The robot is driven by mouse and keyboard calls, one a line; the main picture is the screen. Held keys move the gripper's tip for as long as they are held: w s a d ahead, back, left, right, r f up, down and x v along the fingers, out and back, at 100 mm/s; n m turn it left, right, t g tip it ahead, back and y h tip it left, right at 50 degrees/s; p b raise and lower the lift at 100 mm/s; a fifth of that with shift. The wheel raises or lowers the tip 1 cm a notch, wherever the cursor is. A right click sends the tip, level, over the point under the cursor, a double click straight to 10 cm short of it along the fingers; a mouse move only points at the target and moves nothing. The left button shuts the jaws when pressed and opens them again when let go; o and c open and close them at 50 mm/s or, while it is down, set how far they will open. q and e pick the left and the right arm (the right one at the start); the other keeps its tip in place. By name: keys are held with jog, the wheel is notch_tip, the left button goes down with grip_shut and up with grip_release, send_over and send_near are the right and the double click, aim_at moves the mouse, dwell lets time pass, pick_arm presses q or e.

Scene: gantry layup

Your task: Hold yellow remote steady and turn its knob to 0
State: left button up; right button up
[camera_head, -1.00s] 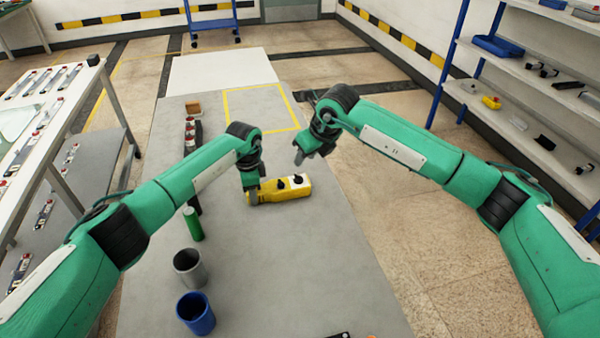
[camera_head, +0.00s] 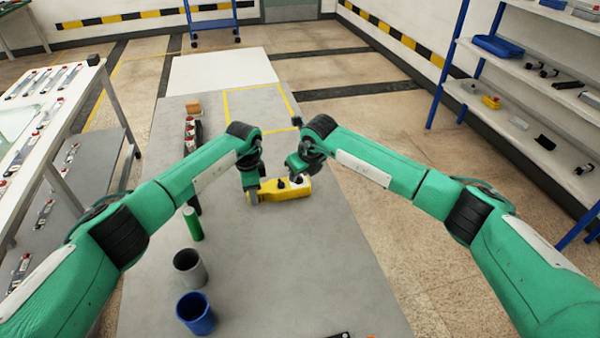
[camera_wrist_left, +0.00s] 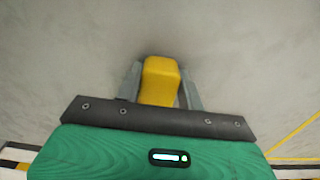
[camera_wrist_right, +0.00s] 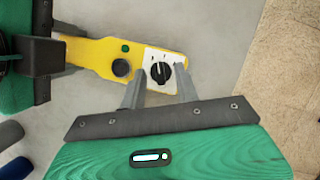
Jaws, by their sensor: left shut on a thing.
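The yellow remote (camera_head: 270,192) lies on the grey table, and its yellow end also shows in the left wrist view (camera_wrist_left: 160,78). My left gripper (camera_head: 252,197) is shut on the remote's left end, with a finger on each side of it (camera_wrist_left: 160,88). In the right wrist view the remote (camera_wrist_right: 92,53) has a black knob (camera_wrist_right: 161,72) on a white plate and a dark round button (camera_wrist_right: 121,68). My right gripper (camera_wrist_right: 156,80) is open above the plate, its fingers apart on either side of the knob. Whether they touch it cannot be told.
A green cylinder (camera_head: 193,224), a grey cup (camera_head: 189,267) and a blue cup (camera_head: 196,313) stand on the table left of and nearer than the remote. A yellow outlined square (camera_head: 262,106) marks the far part. The table right of the remote is clear.

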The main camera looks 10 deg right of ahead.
jog(key=shift+f, duration=0.1)
grip_shut()
jog(key=shift+w+d+n+g+y, duration=0.1)
jog(key=shift+n+g+y, duration=0.25)
jog(key=shift+n, duration=0.8)
jog(key=shift+w+d+n+g+y, duration=0.1)
jog(key=shift+n+g+y, duration=0.25)
jog(key=shift+n, duration=0.8)
grip_release()
jog(key=shift+s+a, duration=0.1)
jog(key=v, duration=1.2)
